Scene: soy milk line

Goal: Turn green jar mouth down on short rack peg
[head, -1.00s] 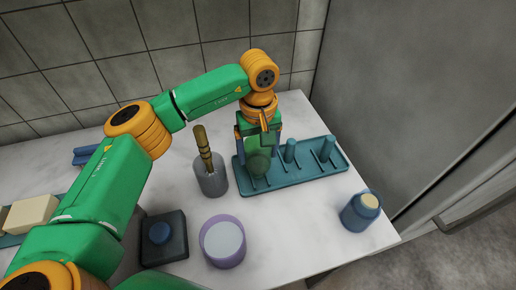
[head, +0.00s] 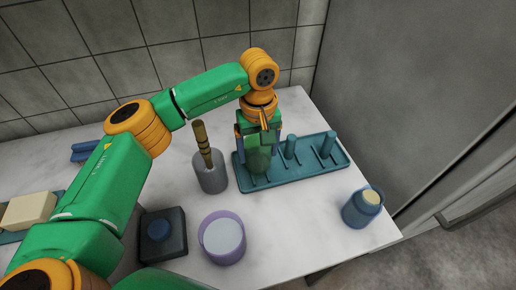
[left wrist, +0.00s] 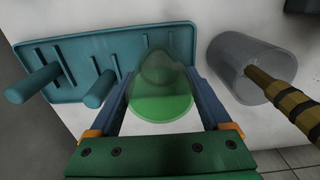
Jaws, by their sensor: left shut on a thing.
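The green see-through jar (head: 258,162) is between the fingers of my left gripper (head: 258,143), at the left end of the teal rack (head: 292,178). The left gripper is shut on it. In the left wrist view the jar (left wrist: 162,98) sits between the two blue fingers, beside the rack (left wrist: 70,55). I cannot tell which way its mouth faces or whether it touches the rack. The short peg (head: 291,147) stands just right of the jar, and a taller peg (head: 327,146) is further right. My right gripper is not in view.
A grey cup (head: 211,178) holding a brown-handled tool (head: 202,143) stands close left of the jar.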

